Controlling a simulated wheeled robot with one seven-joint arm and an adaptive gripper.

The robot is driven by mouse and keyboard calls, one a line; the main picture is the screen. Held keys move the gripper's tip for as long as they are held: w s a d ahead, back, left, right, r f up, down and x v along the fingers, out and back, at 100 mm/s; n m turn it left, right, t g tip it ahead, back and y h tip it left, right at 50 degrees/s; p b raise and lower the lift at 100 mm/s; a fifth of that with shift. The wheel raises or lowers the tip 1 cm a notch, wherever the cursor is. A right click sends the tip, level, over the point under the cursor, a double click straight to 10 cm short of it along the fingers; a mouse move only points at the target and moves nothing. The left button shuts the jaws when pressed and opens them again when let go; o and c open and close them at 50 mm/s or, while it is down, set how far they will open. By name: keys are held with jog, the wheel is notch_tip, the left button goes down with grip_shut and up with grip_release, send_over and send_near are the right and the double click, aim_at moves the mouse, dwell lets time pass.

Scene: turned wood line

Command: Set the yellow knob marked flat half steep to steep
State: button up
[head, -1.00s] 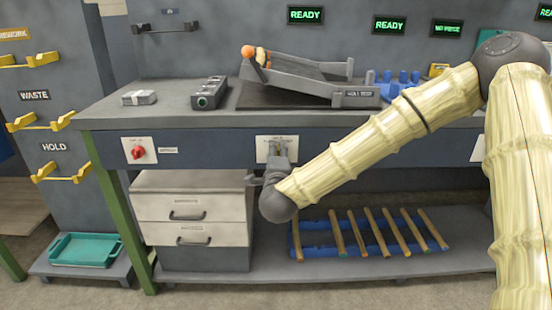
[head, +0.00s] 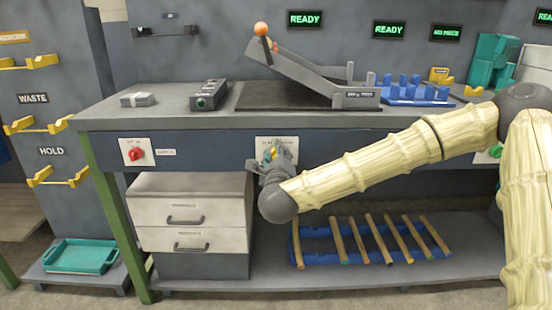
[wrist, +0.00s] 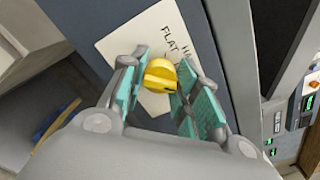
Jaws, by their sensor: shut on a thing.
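The yellow knob (wrist: 160,75) sits on a white plate (wrist: 115,47) on the bench front. In the wrist view, "FLAT" and part of "HALF" show on the plate; the word "steep" is hidden by my gripper. My gripper (wrist: 165,90) has its teal pads on either side of the knob and is shut on it. In the head view my gripper (head: 271,158) is at the plate (head: 262,143), tilted, with a bit of yellow showing between the fingers. I cannot read which mark the knob points to.
A sloping grey ramp device (head: 310,70) with an orange ball (head: 261,28) stands on the bench above. A red knob (head: 135,154) is on the bench front to the left. Drawers (head: 190,215) stand below, and a blue rack (head: 320,240) with wooden rods lies to the right.

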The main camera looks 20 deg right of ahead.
dwell(0.4)
jog(key=o, duration=1)
jog(key=v, duration=1.2)
